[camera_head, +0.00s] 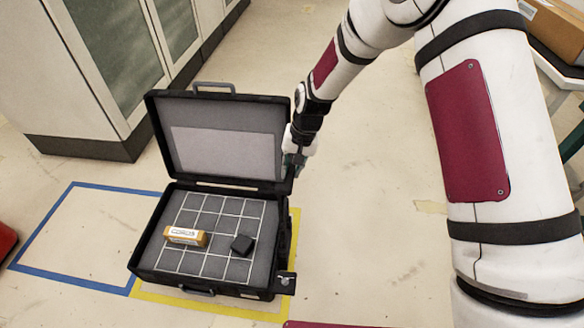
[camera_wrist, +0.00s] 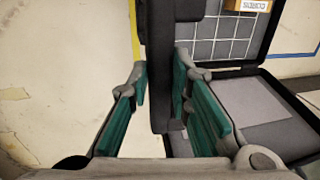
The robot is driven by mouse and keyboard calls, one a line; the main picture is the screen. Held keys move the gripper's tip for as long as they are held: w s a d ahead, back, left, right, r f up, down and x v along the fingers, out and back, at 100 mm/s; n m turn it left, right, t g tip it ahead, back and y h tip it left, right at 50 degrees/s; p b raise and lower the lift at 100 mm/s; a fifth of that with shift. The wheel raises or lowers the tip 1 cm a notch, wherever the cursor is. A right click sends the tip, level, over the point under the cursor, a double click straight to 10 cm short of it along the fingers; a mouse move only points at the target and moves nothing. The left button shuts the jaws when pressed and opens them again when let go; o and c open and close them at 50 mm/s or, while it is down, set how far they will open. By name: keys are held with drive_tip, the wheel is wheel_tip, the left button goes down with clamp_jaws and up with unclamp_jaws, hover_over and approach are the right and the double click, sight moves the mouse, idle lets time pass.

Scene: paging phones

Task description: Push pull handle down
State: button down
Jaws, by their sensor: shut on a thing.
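A black case (camera_head: 276,262) stands open on the floor, its lid (camera_head: 222,150) raised at the back. My gripper (camera_head: 296,160) is at the right side of the case, beside the lid's lower right corner. In the wrist view my gripper (camera_wrist: 160,80) has its green-padded fingers on either side of a long black bar (camera_wrist: 158,45), which looks like the pull handle. It is shut on this bar. In the head view the gripped part is mostly hidden behind my gripper.
An orange-brown labelled box (camera_head: 184,237) and a small black block (camera_head: 242,245) lie on the case's grid lining. Yellow tape surrounds the case; an empty blue-taped area (camera_head: 75,184) is to its left. A cabinet (camera_head: 70,60) stands behind left. Floor right of the case is clear.

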drive_tip(key=shift+f, duration=0.1)
wheel_tip(320, 180, down, 36)
drive_tip(key=b, duration=1.8)
drive_tip(key=shift+b, duration=0.3)
drive_tip(key=shift+f, duration=0.1)
drive_tip(key=c, duration=1.6)
unclamp_jaws()
drive_tip(key=shift+f, duration=0.1)
drive_tip(key=shift+c, duration=0.2)
drive_tip(key=shift+o, duration=0.9)
wheel_tip(320, 180, up, 12)
drive_tip(key=d, duration=0.2)
drive_tip(key=shift+d, duration=0.15)
